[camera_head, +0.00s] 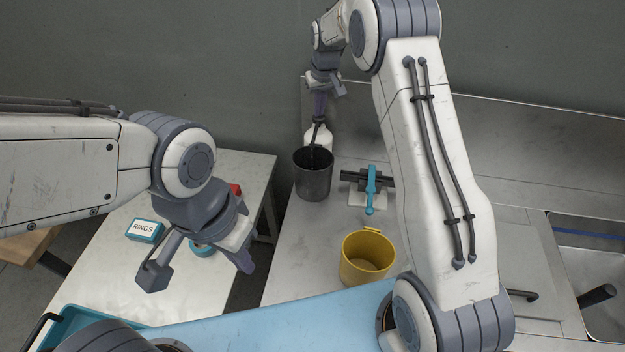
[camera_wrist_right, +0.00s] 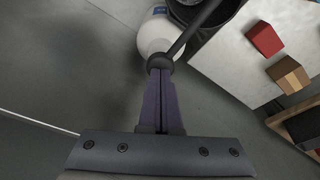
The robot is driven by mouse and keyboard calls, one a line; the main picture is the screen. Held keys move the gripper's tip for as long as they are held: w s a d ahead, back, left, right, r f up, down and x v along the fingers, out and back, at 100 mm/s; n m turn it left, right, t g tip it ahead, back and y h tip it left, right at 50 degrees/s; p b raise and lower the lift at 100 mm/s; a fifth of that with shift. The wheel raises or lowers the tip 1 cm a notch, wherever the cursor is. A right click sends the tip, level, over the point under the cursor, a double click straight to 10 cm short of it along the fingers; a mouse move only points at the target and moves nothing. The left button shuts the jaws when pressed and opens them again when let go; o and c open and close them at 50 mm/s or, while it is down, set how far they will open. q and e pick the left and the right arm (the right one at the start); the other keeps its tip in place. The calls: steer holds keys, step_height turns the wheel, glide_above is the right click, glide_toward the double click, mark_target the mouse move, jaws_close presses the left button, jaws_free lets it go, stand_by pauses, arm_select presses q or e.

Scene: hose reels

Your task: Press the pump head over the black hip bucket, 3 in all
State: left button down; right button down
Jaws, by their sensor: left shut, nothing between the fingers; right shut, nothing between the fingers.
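A white pump bottle (camera_head: 320,137) stands behind the black bucket (camera_head: 312,182) on the bench. It also shows in the right wrist view (camera_wrist_right: 157,36). Its dark pump head (camera_wrist_right: 160,62) has a long spout reaching over the bucket, which shows partly in the wrist view (camera_wrist_right: 193,10). My right gripper (camera_head: 319,117) is shut and empty, pointing down, with its fingertips (camera_wrist_right: 161,74) right at the pump head. I cannot tell whether they press on it. My left gripper (camera_head: 247,266) is shut and empty, above the gap between the left table and the bench.
A yellow bucket (camera_head: 368,260) and a teal-handled device (camera_head: 370,188) stand on the bench. A box labelled RINGS (camera_head: 145,230) lies on the left table (camera_head: 190,295). A red block (camera_wrist_right: 264,38) and a wooden block (camera_wrist_right: 288,74) show in the wrist view. A sink lies at the right.

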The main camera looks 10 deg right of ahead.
steer(key=shift+f, duration=0.55)
steer(key=shift+w+p+v, duration=0.2)
steer(key=shift+p+v, duration=0.4)
steer(key=shift+v, duration=0.3)
steer(key=shift+w+p+v, duration=0.15)
steer(key=shift+p+v, duration=0.45)
steer(key=shift+v, duration=0.25)
steer(key=shift+f, duration=0.15)
